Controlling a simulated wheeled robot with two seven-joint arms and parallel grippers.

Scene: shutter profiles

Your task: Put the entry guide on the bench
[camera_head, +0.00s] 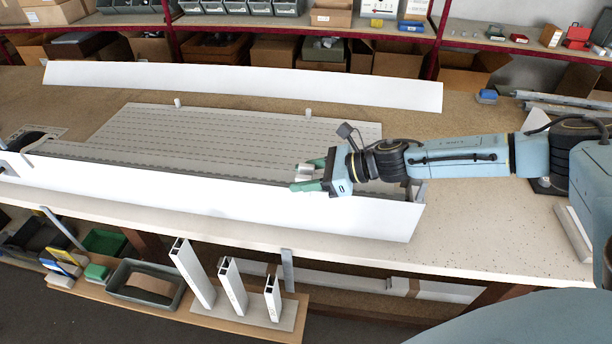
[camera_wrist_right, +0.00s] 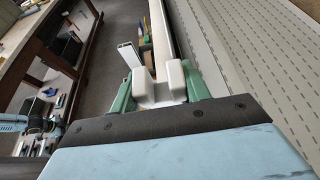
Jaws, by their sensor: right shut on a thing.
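The entry guide appears to be the small white piece with two raised prongs (camera_wrist_right: 160,86) between the green fingers in the right wrist view; in the head view it is a pale piece (camera_head: 303,172) at the fingertips. My right gripper (camera_head: 306,179) is shut on it, just above the front wall of the long white box (camera_head: 200,195). The bench (camera_head: 490,220) is speckled and pale in front, with a brown surface behind.
A grey slatted curtain (camera_head: 240,125) lies behind the box, with two small white pegs on its far edge. A long white panel (camera_head: 240,80) stands behind. Bare bench lies to the right. White profiles (camera_head: 232,290) stand upright below.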

